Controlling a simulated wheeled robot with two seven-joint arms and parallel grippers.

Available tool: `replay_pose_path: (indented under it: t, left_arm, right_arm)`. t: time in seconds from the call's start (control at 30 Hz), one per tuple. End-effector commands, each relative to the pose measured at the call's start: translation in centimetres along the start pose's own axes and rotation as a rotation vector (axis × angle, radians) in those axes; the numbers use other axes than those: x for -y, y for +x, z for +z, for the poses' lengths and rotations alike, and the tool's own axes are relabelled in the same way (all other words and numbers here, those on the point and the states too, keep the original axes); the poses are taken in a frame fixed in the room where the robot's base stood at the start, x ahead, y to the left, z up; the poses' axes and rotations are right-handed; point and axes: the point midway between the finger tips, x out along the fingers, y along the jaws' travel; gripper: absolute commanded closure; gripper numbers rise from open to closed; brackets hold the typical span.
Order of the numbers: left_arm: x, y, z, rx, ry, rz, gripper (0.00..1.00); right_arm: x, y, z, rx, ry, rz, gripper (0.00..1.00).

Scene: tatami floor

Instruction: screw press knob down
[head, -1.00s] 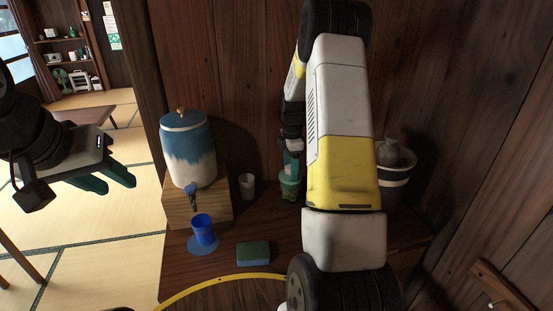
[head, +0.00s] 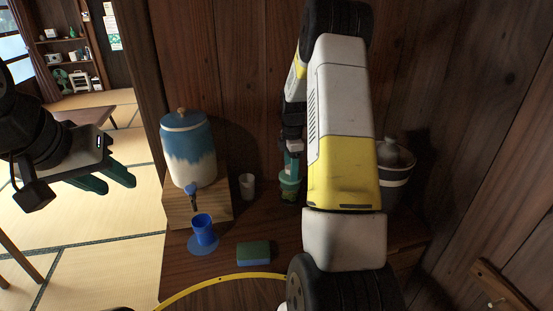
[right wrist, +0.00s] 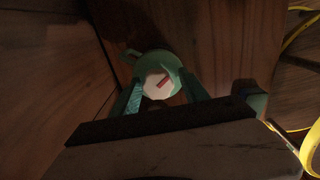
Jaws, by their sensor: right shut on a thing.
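A small green press (head: 289,190) stands on the wooden counter near the back wall, partly hidden by my right arm. In the right wrist view its round teal top shows, with a pale knob (right wrist: 157,87) bearing a red mark. My right gripper (head: 291,168) points down over the press. In the right wrist view its teal fingers (right wrist: 160,98) lie on either side of the knob, shut on it. The dim wrist picture hides the exact contact. My left gripper (head: 108,183) is at the left, open and empty, well away from the press.
A blue and white dispenser (head: 190,150) stands on a wooden box (head: 212,207), with a blue cup (head: 203,226) before it. A white cup (head: 247,186) and a sponge (head: 253,253) are left of the press. A lidded pot (head: 397,172) is at the right.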

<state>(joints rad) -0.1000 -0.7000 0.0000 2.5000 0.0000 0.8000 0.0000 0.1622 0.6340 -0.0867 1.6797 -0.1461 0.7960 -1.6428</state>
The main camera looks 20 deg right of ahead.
Motion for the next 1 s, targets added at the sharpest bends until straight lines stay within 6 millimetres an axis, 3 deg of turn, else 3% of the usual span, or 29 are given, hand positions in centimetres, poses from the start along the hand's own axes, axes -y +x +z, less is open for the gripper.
replay_pose_path:
  t: [0.03, 0.17, 0.5, 0.83, 1.0]
  left_arm:
    - [0.0, 0.0, 0.0, 0.0, 0.0, 0.0, 0.64]
    - [0.0, 0.0, 0.0, 0.0, 0.0, 0.0, 0.64]
    - [0.0, 0.0, 0.0, 0.0, 0.0, 0.0, 0.64]
    - [0.0, 0.0, 0.0, 0.0, 0.0, 0.0, 0.64]
    - [0.0, 0.0, 0.0, 0.0, 0.0, 0.0, 0.64]
  right_arm:
    - [0.28, 1.18, 0.03, -0.001, 0.003, -0.009, 0.7]
    - [0.28, 1.19, -0.02, 0.0, 0.093, -0.009, 0.7]
    - [0.22, 1.15, -0.23, 0.0, 0.668, -0.008, 0.76]
    - [0.21, 1.14, -0.3, 0.0, 0.948, -0.009, 0.79]
    - [0.17, 1.14, -0.42, 0.001, 1.227, -0.008, 0.85]
